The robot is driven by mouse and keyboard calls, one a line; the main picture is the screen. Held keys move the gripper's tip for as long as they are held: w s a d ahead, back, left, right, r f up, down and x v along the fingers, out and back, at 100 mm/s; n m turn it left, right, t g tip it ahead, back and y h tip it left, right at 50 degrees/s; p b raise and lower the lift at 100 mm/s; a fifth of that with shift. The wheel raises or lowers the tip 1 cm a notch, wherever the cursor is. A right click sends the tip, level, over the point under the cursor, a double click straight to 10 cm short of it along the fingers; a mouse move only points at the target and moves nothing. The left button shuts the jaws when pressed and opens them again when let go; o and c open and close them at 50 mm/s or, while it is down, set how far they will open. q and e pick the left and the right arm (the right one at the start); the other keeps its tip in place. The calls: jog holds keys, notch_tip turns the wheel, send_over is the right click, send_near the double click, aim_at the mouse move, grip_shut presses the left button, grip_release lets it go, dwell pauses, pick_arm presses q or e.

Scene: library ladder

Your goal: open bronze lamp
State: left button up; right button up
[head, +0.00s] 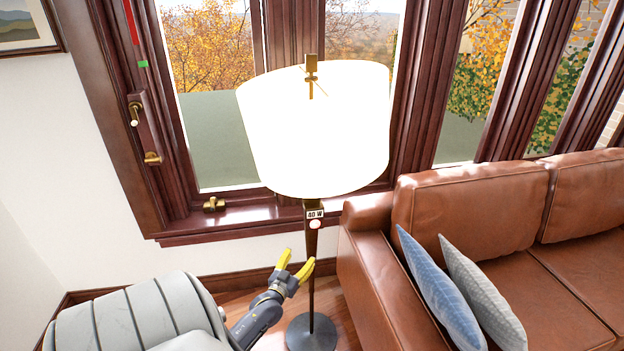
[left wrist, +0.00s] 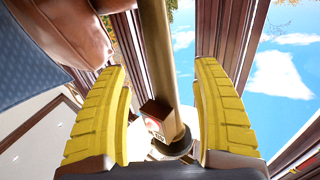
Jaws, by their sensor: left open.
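The bronze lamp is a floor lamp with a large white drum shade (head: 315,130), a thin dark bronze pole (head: 312,285) and a round dark base (head: 312,333). A small switch box (head: 315,219) on the pole reads "40 W" and has a pale round button. The shade looks very bright. My left gripper (head: 296,263) is open and empty, just left of the pole and below the box. In the left wrist view the pole (left wrist: 158,50) and the box (left wrist: 155,112) show between the two yellow fingers; I cannot tell how near they are. My right gripper is not in view.
A brown leather sofa (head: 365,240) with blue and grey cushions stands close to the right of the lamp. A dark wood window frame with its sill (head: 245,219) and brass handles is behind it. A white wall (head: 70,180) is on the left.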

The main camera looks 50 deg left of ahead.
aim_at(309, 245)
pick_arm(q)
jog(key=x, duration=1)
jog(key=shift+w, duration=0.1)
jog(key=shift+c, duration=0.3)
